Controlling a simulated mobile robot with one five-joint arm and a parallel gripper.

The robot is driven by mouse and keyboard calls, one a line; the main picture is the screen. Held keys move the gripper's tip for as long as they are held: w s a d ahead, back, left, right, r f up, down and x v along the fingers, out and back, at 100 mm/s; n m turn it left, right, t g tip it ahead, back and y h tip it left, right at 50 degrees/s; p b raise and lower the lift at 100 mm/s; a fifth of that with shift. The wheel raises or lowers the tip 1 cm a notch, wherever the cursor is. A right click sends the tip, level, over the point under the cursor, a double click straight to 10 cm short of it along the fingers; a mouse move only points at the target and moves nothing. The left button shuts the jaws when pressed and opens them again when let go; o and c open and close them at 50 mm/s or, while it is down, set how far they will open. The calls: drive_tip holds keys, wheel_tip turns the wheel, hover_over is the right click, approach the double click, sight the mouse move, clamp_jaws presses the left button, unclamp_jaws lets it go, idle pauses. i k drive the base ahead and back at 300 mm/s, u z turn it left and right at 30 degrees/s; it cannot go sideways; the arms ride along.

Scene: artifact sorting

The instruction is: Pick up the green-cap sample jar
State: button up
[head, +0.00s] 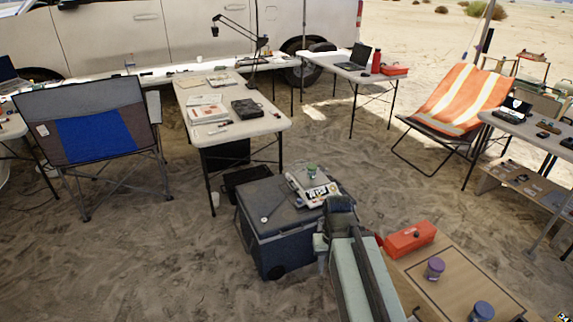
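The green-cap sample jar (311,171) is small and stands upright on a white device (298,187), which lies on top of a dark blue cooler (275,243). My arm reaches up from the bottom of the head view, and its dark end, my gripper (338,203), is over the right side of the cooler top. It appears just nearer and to the right of the jar, with a visible gap between them. Its fingers are too small and too hidden by the arm to tell whether they are open or shut. The arm hides part of the cooler's right side.
A wooden table (459,286) at the lower right holds a red box (410,238), a purple-cap jar (435,268) and a blue-cap jar (482,311). A thin dark tool (272,208) lies on the cooler. A white folding table (245,127) stands behind. Open sand lies left of the cooler.

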sight(310, 175)
drive_tip(key=u, duration=0.65)
drive_tip(key=i, duration=1.9)
drive_tip(key=u, duration=0.6)
drive_tip(key=i, duration=1)
drive_tip(key=z, duration=0.05)
